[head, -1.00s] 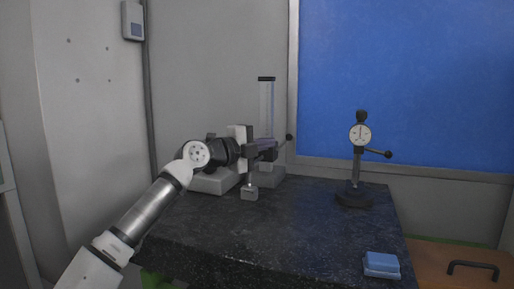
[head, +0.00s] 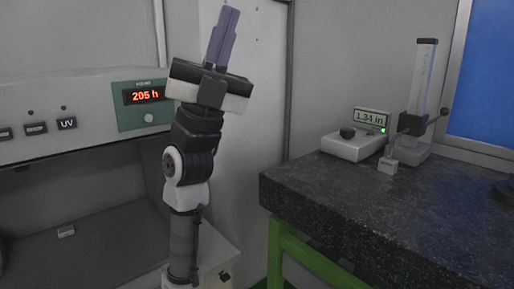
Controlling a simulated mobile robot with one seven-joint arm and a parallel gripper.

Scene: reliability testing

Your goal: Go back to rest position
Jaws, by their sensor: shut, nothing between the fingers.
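My gripper (head: 229,12) points upward in the upper middle-left of the head view. Its two purple-grey fingers lie side by side and are shut with nothing between them. My arm stands nearly upright below it. The gripper is clear of the table and touches nothing that I can see.
A black stone table (head: 370,205) on a green frame (head: 305,262) is at the right. It carries a measuring device with a display (head: 371,119) reading 1.34 in and a clear column (head: 422,75). A cabinet panel (head: 75,115) with a red 205 h display (head: 145,96) is at the left.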

